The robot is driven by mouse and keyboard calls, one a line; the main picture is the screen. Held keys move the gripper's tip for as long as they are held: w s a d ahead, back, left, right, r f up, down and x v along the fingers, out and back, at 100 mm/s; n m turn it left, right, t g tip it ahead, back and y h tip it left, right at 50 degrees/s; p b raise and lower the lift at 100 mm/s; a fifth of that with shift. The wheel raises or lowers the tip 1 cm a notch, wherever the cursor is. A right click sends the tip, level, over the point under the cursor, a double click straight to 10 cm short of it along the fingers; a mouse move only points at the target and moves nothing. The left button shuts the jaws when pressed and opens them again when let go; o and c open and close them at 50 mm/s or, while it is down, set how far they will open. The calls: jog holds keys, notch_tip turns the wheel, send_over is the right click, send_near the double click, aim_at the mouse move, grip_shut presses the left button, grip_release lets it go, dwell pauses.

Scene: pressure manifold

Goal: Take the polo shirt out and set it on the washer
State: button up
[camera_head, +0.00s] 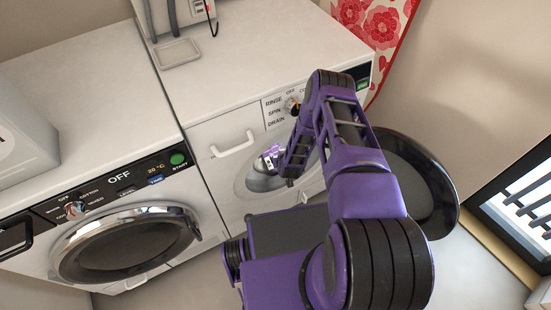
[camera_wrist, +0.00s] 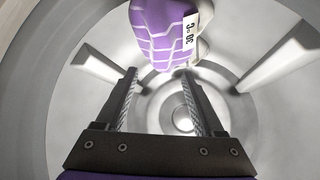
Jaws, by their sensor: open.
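A purple bundle with white grid lines and a white care label (camera_wrist: 165,32), which I take to be the polo shirt, is at the top of the wrist view, inside the metal drum. My gripper (camera_wrist: 160,80) is open, with its two dark fingers apart and the bundle just above and beyond their tips; I cannot tell if they touch it. In the head view my arm reaches into the round opening of the washer (camera_head: 225,196), marked RINSE, SPIN and DRAIN, and hides much of it. The fingers are not clear there. The washer's white top (camera_head: 255,55) is flat.
The washer's dark round door (camera_head: 415,180) stands open at the right, close to my arm. A second machine with a shut chrome-rimmed door (camera_head: 128,248) stands at left. A grey device (camera_head: 172,18) with a tray occupies the washer top's back left; the rest is clear.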

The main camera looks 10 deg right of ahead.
jog(key=shift+b+x, duration=0.8)
jog(key=shift+x, duration=2.05)
jog(key=shift+a+r, duration=0.1)
grip_shut()
jog(key=shift+w, duration=0.1)
